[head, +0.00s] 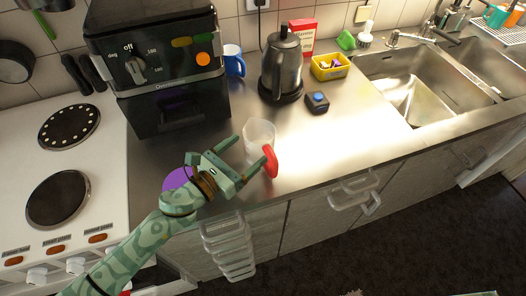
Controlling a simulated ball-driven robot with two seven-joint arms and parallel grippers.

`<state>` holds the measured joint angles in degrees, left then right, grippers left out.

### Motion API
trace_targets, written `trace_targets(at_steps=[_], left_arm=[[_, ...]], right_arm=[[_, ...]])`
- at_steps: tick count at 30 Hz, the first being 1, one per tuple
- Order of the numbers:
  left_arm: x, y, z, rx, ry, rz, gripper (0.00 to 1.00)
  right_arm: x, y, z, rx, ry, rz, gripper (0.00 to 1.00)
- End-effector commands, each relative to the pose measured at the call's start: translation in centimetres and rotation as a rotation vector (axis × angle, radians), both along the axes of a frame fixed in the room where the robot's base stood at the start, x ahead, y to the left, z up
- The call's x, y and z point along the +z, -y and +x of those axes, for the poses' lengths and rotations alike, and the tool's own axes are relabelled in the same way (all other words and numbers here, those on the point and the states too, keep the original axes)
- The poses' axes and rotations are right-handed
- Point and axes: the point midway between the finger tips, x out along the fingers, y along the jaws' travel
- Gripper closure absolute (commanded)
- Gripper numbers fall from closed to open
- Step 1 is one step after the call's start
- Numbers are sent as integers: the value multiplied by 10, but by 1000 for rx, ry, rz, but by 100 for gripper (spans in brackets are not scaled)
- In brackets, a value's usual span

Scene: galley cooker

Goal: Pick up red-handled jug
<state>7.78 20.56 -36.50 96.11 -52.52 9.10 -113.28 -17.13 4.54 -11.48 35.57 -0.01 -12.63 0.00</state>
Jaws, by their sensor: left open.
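The red-handled jug is a clear, translucent container (259,133) standing on the steel counter near its front edge. Its red handle (270,160) faces the front right. My left gripper (250,148) comes in from the lower left and is open, with one finger on the left side of the jug and the other close to the red handle. I cannot tell whether either finger touches the jug.
A black oven (165,70) stands behind left, beside a white hob (60,165). A blue mug (233,62), steel kettle (284,65), yellow box (329,68) and small dark block with a blue button (317,103) stand behind. A sink (400,65) is at right. Counter right of the jug is clear.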

Motion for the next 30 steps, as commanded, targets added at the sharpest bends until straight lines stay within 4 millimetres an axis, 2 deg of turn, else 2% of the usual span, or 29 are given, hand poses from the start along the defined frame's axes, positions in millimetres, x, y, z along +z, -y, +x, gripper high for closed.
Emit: trace_targets(at_steps=[6, 15, 16, 18, 20, 30], left_arm=[[-2, 26, 24, 0, 1, -1, 22], [-2, 31, 29, -1, 0, 0, 22], [-2, 31, 29, -1, 0, 0, 27], [-2, 31, 29, -1, 0, 0, 47], [-2, 31, 29, 0, 0, 0, 62], [3, 31, 29, -1, 1, 0, 62]], right_arm=[[0, -1, 0, 0, 0, 1, 64], [0, -1, 0, 0, 0, 1, 64], [0, -1, 0, 0, 0, 1, 64], [0, -1, 0, 0, 0, 1, 64], [0, -1, 0, 0, 0, 1, 64], [2, 0, 0, -1, 0, 0, 64]])
